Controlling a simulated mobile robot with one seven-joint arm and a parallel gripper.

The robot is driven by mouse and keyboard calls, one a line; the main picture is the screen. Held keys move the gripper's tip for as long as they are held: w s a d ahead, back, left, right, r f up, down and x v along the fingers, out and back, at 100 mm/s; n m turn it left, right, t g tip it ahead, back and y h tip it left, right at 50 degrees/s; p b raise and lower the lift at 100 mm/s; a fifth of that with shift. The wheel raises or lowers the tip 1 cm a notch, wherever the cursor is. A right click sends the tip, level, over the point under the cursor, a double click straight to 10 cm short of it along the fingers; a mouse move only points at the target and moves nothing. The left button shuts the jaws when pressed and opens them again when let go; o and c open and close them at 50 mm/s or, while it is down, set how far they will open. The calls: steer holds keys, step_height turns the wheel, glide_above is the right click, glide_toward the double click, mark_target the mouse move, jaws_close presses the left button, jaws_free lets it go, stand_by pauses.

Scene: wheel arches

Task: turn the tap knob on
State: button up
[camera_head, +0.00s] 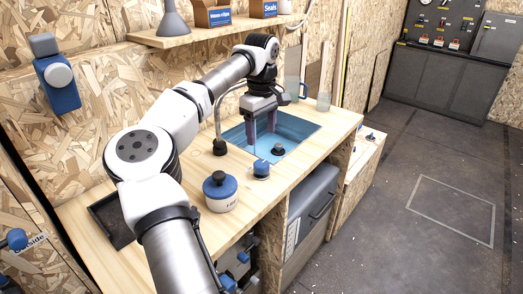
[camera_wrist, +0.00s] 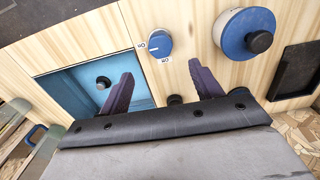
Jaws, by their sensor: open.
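The tap knob (camera_head: 261,168) is a small blue knob on the wooden counter (camera_head: 335,120), in front of the sink (camera_head: 293,126). In the wrist view the knob (camera_wrist: 158,43) has a white pointer line and "ON" lettering beside it. The tap (camera_head: 219,146) has a dark base and a curved metal spout, partly hidden by my arm. My gripper (camera_head: 262,134) points down over the sink, behind the knob and apart from it. In the wrist view my gripper (camera_wrist: 161,72) is open and empty, and the knob shows beyond the gap between its fingers.
A white jar with a blue lid (camera_head: 220,191) stands left of the knob. A black plug (camera_head: 278,149) sits in the sink. A glass (camera_head: 323,101) stands behind the sink. A dark tray (camera_wrist: 297,70) is set at the counter's other end. A shelf (camera_head: 210,33) hangs above.

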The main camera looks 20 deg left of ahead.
steer(key=shift+r, duration=1.65)
